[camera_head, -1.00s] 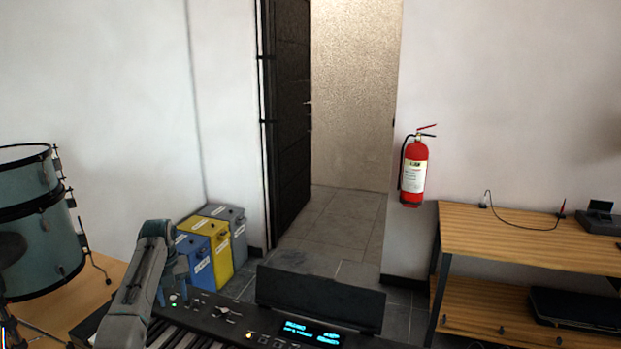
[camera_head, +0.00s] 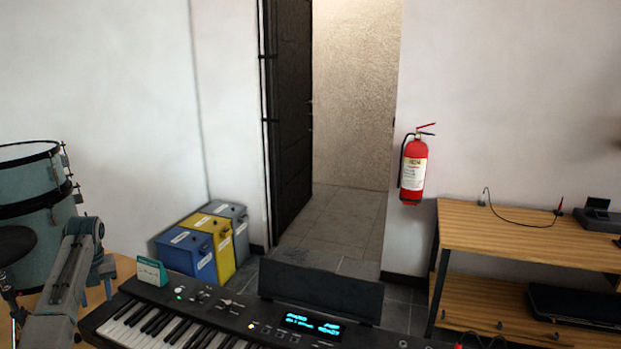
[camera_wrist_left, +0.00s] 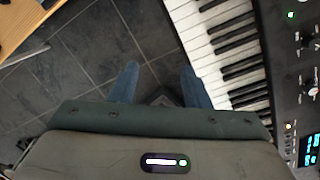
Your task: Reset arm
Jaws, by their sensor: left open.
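My left gripper (camera_head: 101,272) is at the lower left of the head view, to the left of the keyboard (camera_head: 215,318) and in front of the drums. The left wrist view shows its two blue fingers (camera_wrist_left: 159,85) spread apart with nothing between them. Dark floor tiles show beyond the fingers, and the white keys (camera_wrist_left: 222,50) lie close to the right finger. A small green and white card or box (camera_head: 152,271) stands at the keyboard's back left corner. My right gripper is not in the head view.
Teal drums (camera_head: 40,200) stand at the left. Blue, yellow and grey bins (camera_head: 207,241) stand by the open dark door (camera_head: 289,115). The doorway floor is clear.

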